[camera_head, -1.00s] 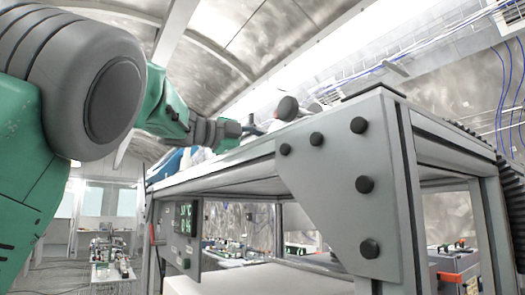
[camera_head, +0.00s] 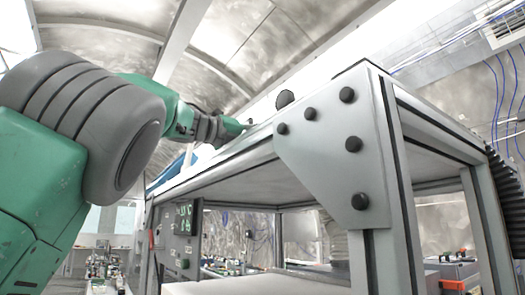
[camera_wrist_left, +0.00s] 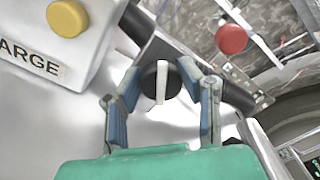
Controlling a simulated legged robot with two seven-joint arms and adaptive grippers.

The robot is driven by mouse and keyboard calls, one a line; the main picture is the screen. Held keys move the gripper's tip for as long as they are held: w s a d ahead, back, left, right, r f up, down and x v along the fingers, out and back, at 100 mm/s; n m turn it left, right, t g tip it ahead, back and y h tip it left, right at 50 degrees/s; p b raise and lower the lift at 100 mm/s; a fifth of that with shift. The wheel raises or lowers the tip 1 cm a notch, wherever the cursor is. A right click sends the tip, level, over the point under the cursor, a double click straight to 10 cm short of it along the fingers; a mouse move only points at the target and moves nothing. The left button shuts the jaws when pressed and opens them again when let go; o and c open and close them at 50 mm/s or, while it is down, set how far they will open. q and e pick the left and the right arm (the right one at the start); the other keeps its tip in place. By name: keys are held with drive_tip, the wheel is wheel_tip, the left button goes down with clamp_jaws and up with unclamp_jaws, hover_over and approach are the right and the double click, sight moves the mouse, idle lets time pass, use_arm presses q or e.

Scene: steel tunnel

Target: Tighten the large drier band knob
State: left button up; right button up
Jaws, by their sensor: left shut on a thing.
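A round black knob with a white bar (camera_wrist_left: 161,83) is in the middle of the left wrist view, between the two fingers of my left gripper (camera_wrist_left: 160,90). The gripper is shut on it, one finger on either side. The white bar stands nearly upright in that view. Part of the word "LARGE" shows on a white housing (camera_wrist_left: 40,50) at the upper left, beside a yellow knob (camera_wrist_left: 67,18). In the head view my left gripper (camera_head: 243,126) is at the top edge of the frame, and the black knob cannot be made out there. My right gripper is not in view.
A red ball-shaped knob (camera_wrist_left: 231,39) is at the upper right of the left wrist view. A dark round thing (camera_head: 285,98) rises above the bench top. A grey bolted corner plate (camera_head: 335,150) and frame rails stand close in front. A panel with green digits (camera_head: 185,225) hangs below.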

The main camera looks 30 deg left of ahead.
use_arm(q)
drive_tip(key=shift+w+f+m+b, duration=0.1)
drive_tip(key=shift+f+m+b, duration=0.2)
drive_tip(key=shift+m, duration=0.45)
drive_tip(key=shift+f+m+b, duration=0.1)
drive_tip(key=shift+m+b, duration=0.25)
drive_tip(key=shift+m, duration=0.4)
drive_tip(key=shift+r, duration=0.1)
drive_tip(key=o, duration=1.2)
drive_tip(key=shift+c, duration=0.2)
drive_tip(key=shift+r, duration=0.1)
drive_tip(key=shift+a, duration=0.1)
drive_tip(key=v, duration=1)
drive_tip(key=shift+s+a, duration=0.2)
drive_tip(key=shift+s, duration=0.15)
drive_tip(key=shift+s+a, duration=0.25)
drive_tip(key=shift+s, duration=0.2)
